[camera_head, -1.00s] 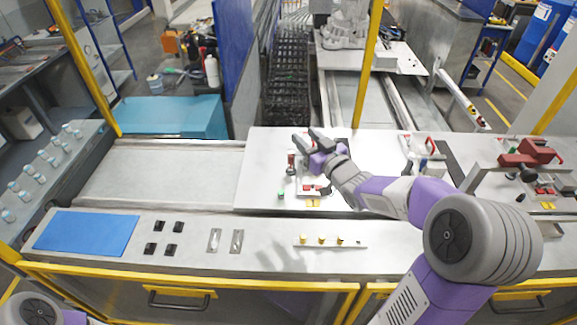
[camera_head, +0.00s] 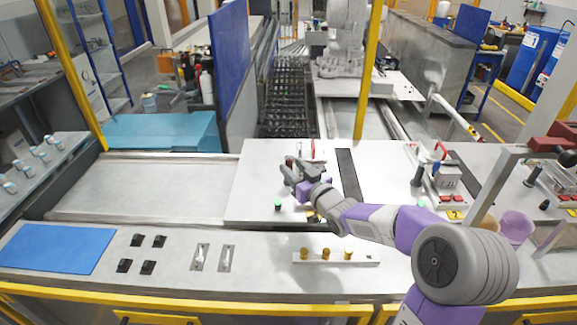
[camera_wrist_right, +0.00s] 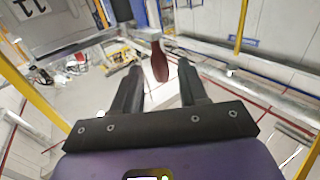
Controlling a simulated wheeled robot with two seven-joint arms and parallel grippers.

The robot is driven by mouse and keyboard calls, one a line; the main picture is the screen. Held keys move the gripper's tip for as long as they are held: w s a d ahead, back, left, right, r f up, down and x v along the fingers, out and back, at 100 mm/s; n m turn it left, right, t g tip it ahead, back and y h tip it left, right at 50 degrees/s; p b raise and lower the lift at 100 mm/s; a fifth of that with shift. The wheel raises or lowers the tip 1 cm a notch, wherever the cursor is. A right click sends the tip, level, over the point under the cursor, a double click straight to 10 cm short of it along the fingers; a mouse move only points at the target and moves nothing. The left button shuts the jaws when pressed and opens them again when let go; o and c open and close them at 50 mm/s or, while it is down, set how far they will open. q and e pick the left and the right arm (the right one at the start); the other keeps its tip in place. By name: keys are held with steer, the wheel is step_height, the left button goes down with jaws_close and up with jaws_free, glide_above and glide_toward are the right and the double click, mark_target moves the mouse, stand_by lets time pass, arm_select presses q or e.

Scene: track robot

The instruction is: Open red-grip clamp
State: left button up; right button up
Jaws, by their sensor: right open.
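The red-grip clamp's dark red handle (camera_wrist_right: 159,62) stands up between the fingertips of my right gripper (camera_wrist_right: 160,72) in the right wrist view. The two dark fingers are apart, one on each side of the grip, with a gap visible; I cannot tell whether either touches it. In the head view my right gripper (camera_head: 296,168) is over the white work plate (camera_head: 250,185), and the red grip (camera_head: 290,161) shows just beside its fingers. The clamp's body is mostly hidden behind my gripper and wrist. My left gripper is not in view.
A green button (camera_head: 278,204) is close to the gripper. A second station with a red handle (camera_head: 441,150) stands to the right. A strip with gold pegs (camera_head: 326,254), black blocks (camera_head: 148,241) and a blue mat (camera_head: 58,248) lie on the front bench. A yellow post (camera_head: 369,75) rises behind.

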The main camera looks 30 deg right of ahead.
mark_target(290, 165)
steer(key=shift+w+a, duration=0.1)
steer(key=shift+w, duration=1.4)
jaws_close()
